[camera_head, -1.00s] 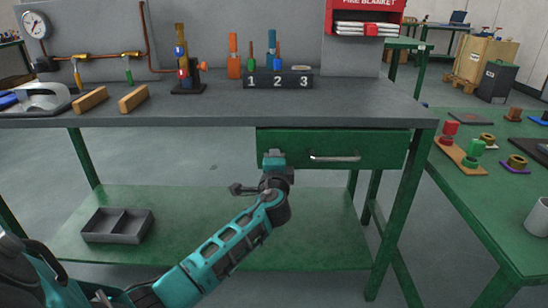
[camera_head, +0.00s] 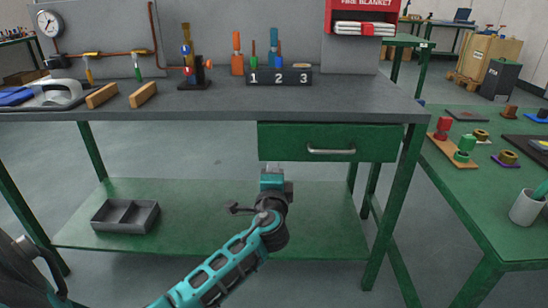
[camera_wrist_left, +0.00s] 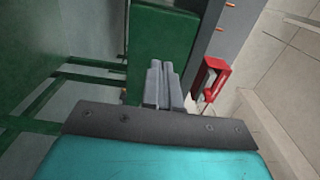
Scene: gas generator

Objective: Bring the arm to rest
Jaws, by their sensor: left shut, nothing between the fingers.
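My left arm comes up from the lower left in the head view. Its gripper (camera_head: 272,176) is in front of the workbench (camera_head: 215,103), below and left of the drawer handle (camera_head: 331,151), apart from it. In the left wrist view the two grey fingers (camera_wrist_left: 162,82) are together, with nothing between them. The green drawer (camera_head: 375,144) looks closed. In the head view the fingertips are mostly hidden behind the wrist. My right gripper is out of view.
The bench top holds a numbered block (camera_head: 278,77), wooden blocks (camera_head: 143,95) and a grey holder (camera_head: 58,92). A grey divided tray (camera_head: 125,216) sits on the lower shelf (camera_head: 190,200). A green side table (camera_head: 490,200) stands at right.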

